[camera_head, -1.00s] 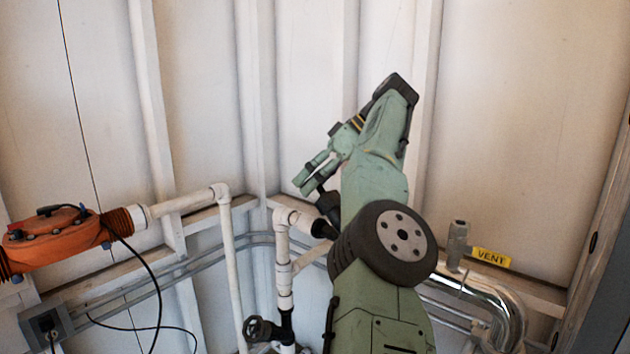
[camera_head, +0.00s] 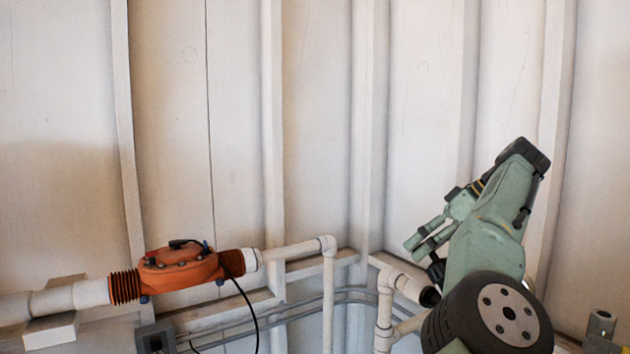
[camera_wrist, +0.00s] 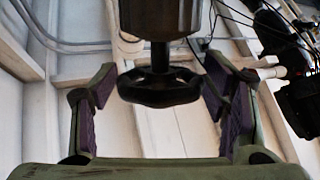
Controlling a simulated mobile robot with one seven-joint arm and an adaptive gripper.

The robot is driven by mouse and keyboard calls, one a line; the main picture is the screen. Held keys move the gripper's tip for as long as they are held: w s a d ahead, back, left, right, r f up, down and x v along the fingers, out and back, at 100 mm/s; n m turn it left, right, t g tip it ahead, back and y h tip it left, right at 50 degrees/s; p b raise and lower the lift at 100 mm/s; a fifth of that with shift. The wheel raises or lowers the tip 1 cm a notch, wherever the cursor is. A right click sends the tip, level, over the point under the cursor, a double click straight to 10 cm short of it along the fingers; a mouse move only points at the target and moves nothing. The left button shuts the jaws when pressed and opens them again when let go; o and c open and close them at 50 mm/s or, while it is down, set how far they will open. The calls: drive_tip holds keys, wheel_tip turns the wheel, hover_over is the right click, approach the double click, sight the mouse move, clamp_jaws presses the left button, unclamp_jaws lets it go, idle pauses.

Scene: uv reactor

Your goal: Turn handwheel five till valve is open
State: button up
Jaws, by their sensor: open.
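A black handwheel (camera_wrist: 160,88) on a dark stem shows in the middle of the wrist view, below a dark cylindrical body. My gripper (camera_wrist: 160,92) is open, with one purple-padded finger on each side of the wheel. Gaps show between the wheel and both fingers, so they do not appear to touch it. No number is readable on the wheel. In the head view my gripper (camera_head: 424,245) points down and left near the white pipe corner. A dark part sits just below its fingers there; I cannot tell whether it is the same handwheel.
White pipes (camera_head: 328,290) run along the wall ledge. An orange ribbed unit (camera_head: 180,270) with a black cable is at the left. A grey fitting (camera_head: 600,325) stands at the lower right. In the wrist view, dark equipment with cables (camera_wrist: 295,100) is at the right.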

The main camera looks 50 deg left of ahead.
drive_tip(key=shift+a+t, duration=0.1)
drive_tip(key=shift+t, duration=0.4)
